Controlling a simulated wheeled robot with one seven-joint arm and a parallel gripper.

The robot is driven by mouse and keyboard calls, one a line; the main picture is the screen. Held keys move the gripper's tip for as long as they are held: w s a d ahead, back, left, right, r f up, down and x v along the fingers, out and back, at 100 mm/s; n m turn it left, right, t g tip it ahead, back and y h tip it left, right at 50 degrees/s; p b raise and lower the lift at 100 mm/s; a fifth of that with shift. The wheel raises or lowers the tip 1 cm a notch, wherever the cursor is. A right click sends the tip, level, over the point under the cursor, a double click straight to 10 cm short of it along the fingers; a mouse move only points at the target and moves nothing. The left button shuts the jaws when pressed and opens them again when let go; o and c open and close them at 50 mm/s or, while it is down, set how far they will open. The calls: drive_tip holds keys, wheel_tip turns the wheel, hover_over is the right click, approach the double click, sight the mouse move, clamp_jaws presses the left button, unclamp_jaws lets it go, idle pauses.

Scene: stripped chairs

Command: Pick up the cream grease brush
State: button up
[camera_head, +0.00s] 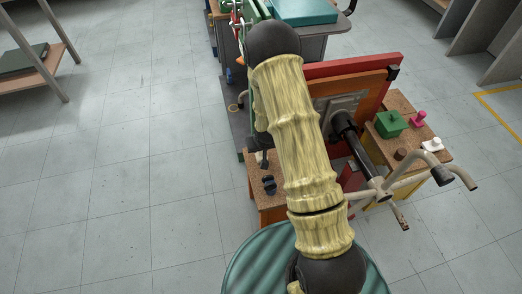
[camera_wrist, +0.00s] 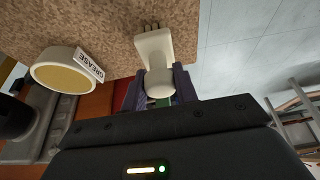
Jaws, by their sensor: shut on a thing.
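The cream grease brush (camera_wrist: 155,48) is in the wrist view, with its broad head and short dark bristles pointing to the top of the picture. My gripper (camera_wrist: 160,86) has its purple fingers closed on the brush's narrow end, one on each side. The brush shows in front of a speckled brown board (camera_wrist: 108,22); I cannot tell whether it touches it. In the head view my arm covers much of the middle, and I cannot make out the gripper or brush for certain there.
A yellow-topped tub labelled GREASE (camera_wrist: 62,72) is left of the brush. In the head view, a green box (camera_head: 390,124), a pink piece (camera_head: 418,118) and a white piece (camera_head: 432,144) stand on the right board, near an upturned chair base (camera_head: 400,185).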

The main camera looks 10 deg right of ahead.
wheel_tip(320, 180, up, 10)
drive_tip(key=p, duration=0.3)
idle(0.4)
drive_tip(key=shift+o, duration=1)
drive_tip(key=shift+c, duration=0.4)
drive_tip(key=shift+s+r, duration=0.3)
drive_tip(key=shift+s, duration=0.35)
drive_tip(key=shift+s+r, duration=0.3)
drive_tip(key=shift+s, duration=0.3)
